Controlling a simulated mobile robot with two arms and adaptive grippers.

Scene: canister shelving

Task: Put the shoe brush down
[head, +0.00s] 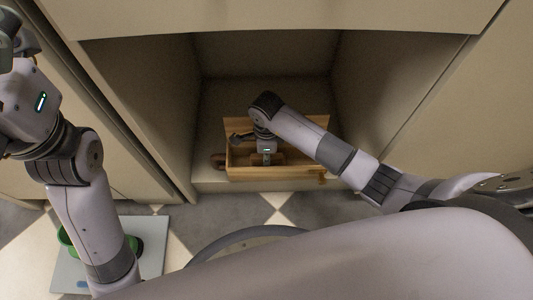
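A wooden box (310,172) stands in the open recess of the cabinet. My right arm reaches into the recess from the right, and its gripper (267,158) points down into the box. The fingertips are small and partly hidden, so I cannot tell whether they are open or shut. I cannot make out the shoe brush for certain; it may be hidden under the wrist.
The recess has side walls (376,85) close around the box and a top panel (280,18) above. A pale flat board (66,276) with a green round object (67,241) lies on the tiled floor at lower left, partly behind my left arm.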

